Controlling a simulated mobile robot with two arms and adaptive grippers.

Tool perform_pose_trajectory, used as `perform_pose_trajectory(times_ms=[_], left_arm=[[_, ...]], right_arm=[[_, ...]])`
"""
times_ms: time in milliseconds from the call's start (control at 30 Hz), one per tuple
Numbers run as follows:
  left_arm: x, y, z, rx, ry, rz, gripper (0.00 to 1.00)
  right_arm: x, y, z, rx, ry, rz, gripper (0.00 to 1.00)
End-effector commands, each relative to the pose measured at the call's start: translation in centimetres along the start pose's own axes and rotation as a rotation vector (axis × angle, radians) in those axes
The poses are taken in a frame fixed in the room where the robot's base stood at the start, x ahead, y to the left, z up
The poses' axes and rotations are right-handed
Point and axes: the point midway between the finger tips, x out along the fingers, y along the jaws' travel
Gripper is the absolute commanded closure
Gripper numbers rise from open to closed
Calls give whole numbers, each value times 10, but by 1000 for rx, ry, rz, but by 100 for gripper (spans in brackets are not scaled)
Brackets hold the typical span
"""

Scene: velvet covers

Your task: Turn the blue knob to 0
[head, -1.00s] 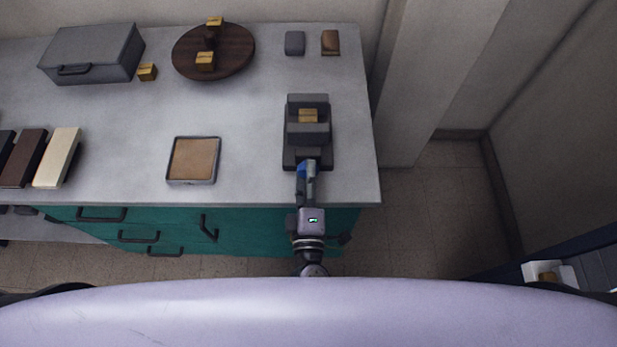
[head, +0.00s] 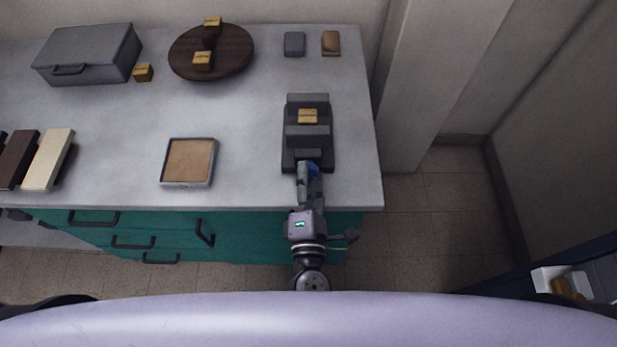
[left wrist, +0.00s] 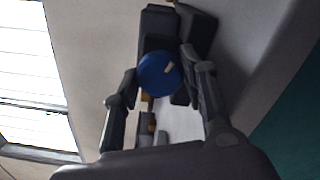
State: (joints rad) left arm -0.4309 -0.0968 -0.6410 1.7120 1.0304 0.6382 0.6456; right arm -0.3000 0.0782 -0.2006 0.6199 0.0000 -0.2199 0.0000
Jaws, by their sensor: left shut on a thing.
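The blue knob (head: 315,168) is on the front of a dark grey device (head: 289,160) near the right front of the counter. My left gripper (head: 308,171) is shut on the knob, and its fingers partly hide the knob in the head view. In the left wrist view the round blue knob (left wrist: 157,76) sits between the fingertips of my left gripper (left wrist: 160,77). A short pale mark on the knob's face points up and right in that picture. No numbers can be read around the knob. My right gripper is not in view.
A small yellow block (head: 308,117) sits in the device. A framed tan tray (head: 188,162) lies to its left on the grey counter (head: 245,130). A round dark wooden stand (head: 233,64) and a grey case (head: 88,54) are behind. Teal drawers (head: 262,236) with handles are below.

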Motion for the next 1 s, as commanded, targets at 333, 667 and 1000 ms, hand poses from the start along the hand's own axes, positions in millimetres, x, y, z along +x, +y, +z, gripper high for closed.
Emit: perform_pose_trajectory(times_ms=[333,667,1000], left_arm=[[-1,-2,-1,-4,1,-5,89],[-1,-1,0,-3,1,-3,42],[-1,-2,0,-3,0,-5,40]], right_arm=[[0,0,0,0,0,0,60],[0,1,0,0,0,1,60],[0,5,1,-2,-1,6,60]])
